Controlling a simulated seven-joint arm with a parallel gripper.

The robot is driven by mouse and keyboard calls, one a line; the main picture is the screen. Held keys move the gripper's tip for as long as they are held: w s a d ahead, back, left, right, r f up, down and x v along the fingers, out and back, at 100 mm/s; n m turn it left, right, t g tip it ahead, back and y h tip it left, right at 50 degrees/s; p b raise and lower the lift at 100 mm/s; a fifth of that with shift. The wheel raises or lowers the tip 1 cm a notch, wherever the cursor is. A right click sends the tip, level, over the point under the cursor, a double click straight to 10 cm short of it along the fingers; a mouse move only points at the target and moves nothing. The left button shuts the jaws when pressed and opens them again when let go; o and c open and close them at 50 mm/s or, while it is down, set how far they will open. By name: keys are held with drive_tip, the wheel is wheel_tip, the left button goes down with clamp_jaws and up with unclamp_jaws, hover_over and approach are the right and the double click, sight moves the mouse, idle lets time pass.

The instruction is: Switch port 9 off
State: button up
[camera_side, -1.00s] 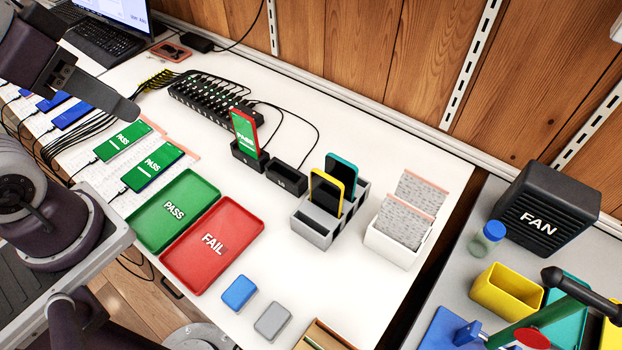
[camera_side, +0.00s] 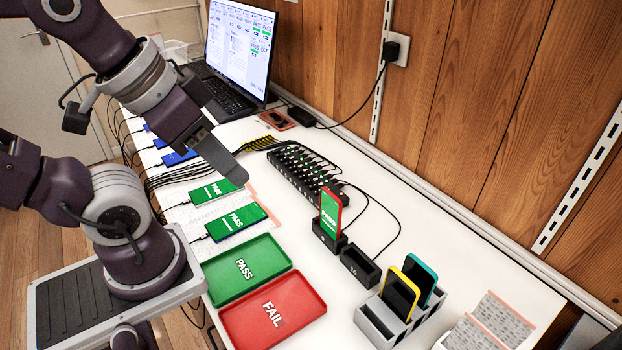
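The black port hub (camera_side: 303,170) lies along the back of the white table in the side view, with a row of small switches and green lights. I cannot single out port 9's switch or read its state. A cable from the hub's near end leads to the dock area. A red-framed phone with a green screen (camera_side: 330,212) stands in a black dock (camera_side: 328,238), whose label is too small to read surely. My gripper (camera_side: 232,166) is to the left of the hub, above the cables and a green PASS phone. It is seen edge-on, so its opening is hidden.
An empty dock marked 10 (camera_side: 360,267) stands beside the phone's dock. A grey rack (camera_side: 378,322) holds two phones. Green PASS tray (camera_side: 246,270) and red FAIL tray (camera_side: 272,312) lie in front. A laptop (camera_side: 240,50) and cables lie beyond my gripper.

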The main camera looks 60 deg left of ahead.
clamp_jaws()
idle(1.5)
